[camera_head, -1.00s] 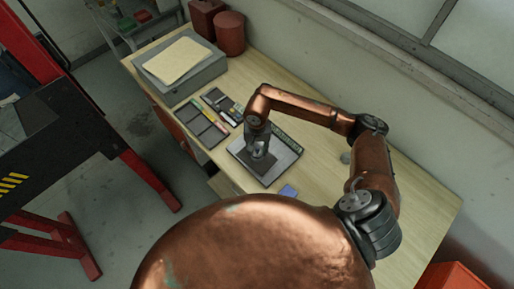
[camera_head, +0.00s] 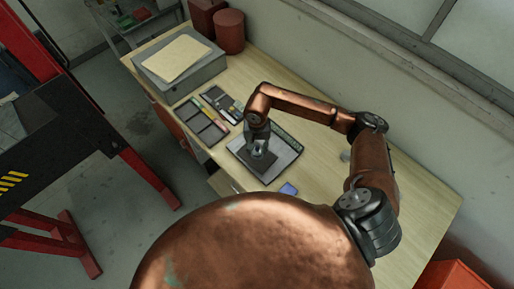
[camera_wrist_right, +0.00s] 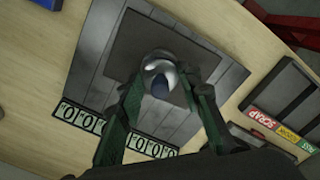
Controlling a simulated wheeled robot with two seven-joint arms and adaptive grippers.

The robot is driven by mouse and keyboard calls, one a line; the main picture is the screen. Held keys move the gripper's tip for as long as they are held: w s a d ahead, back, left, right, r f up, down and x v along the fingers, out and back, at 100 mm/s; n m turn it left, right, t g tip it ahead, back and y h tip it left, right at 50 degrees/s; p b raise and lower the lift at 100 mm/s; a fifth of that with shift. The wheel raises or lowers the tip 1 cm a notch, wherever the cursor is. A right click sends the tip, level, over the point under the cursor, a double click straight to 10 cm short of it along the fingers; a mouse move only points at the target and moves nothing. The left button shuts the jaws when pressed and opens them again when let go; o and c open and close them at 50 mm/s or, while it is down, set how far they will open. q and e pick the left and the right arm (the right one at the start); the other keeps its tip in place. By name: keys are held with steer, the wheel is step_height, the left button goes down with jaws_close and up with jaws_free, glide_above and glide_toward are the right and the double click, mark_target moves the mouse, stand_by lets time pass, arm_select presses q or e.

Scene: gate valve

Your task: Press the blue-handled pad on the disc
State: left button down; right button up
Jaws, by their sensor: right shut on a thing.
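My right gripper (camera_head: 258,150) is over the grey plate (camera_head: 291,155) on the bench. In the wrist view its green fingers (camera_wrist_right: 162,90) are closed on a small rounded piece with a dark blue part (camera_wrist_right: 160,87), which looks like the blue-handled pad. A shiny silver round thing (camera_wrist_right: 157,62), perhaps the disc, shows right behind it; I cannot tell whether they touch. Both appear over a dark square (camera_wrist_right: 128,42) at the middle of the plate. My left gripper is not in view.
A sectioned tray (camera_head: 207,122) with coloured labels lies left of the plate. A small blue item (camera_head: 288,189) lies in front of it. A grey box (camera_head: 200,72) with yellowish sheets and red canisters (camera_head: 229,33) stand farther back. The bench at right is mostly clear.

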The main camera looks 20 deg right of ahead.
steer(key=shift+f+b, duration=0.4)
steer(key=shift+b, duration=0.05)
stand_by(0.3)
steer(key=shift+s+f+b, duration=0.15)
steer(key=shift+f+b, duration=0.05)
steer(key=shift+b, duration=0.3)
stand_by(1.8)
stand_by(0.5)
steer(key=shift+r+p, duration=0.35)
steer(key=shift+r, duration=0.95)
steer(key=shift+r+p, duration=0.45)
steer(key=shift+r, duration=1.9)
